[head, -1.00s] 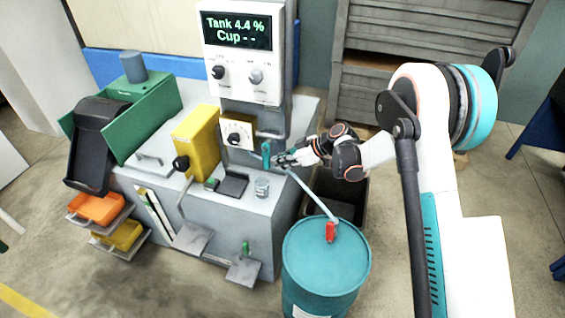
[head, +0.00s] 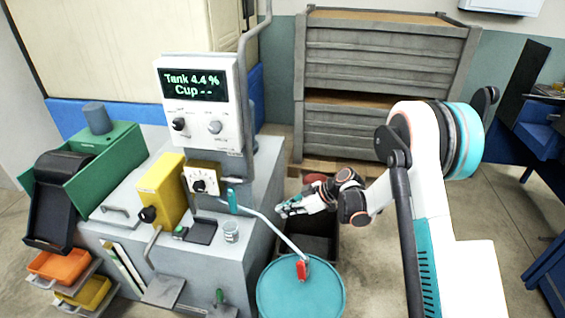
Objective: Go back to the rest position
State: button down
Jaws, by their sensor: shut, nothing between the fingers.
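My gripper (head: 283,209) is in the head view, to the right of the grinder machine (head: 262,170). It is shut and holds nothing. It is close above the pale hose (head: 270,228), apart from the teal handle (head: 233,201) at the machine's front. My arm reaches in from the right, with its elbow high beside the teal joint cover. The fingertips are small in this view.
A teal drum (head: 300,290) with a red valve (head: 302,270) stands below my gripper. A dark bin (head: 320,247) is behind it. Wooden crates (head: 385,60) stand at the back. A small cup (head: 231,232) sits on the machine.

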jog(key=s+d+r+m+t+h, duration=0.15)
jog(key=s+d+r+m, duration=0.3)
jog(key=r, duration=0.65)
jog(key=s+d+r+m+t+h, duration=0.1)
jog(key=s+d+r+m+h, duration=0.2)
jog(key=s+d+r, duration=0.5)
jog(key=s+d+r+m+t+h, duration=0.1)
jog(key=s+d+r+m+h, duration=0.1)
jog(key=s, duration=0.5)
jog(key=s+d+r+m+t+h, duration=0.1)
jog(key=s+d+r+m, duration=0.1)
jog(key=s+d+m, duration=0.2)
jog(key=s+d+r+m+t+h, duration=0.1)
jog(key=s+d+r+m+h, duration=0.1)
jog(key=s, duration=0.8)
jog(key=shift+d+r+m+h, duration=0.35)
jog(key=shift+d+r+m, duration=0.1)
jog(key=shift+d+r, duration=0.25)
jog(key=shift+f, duration=0.1)
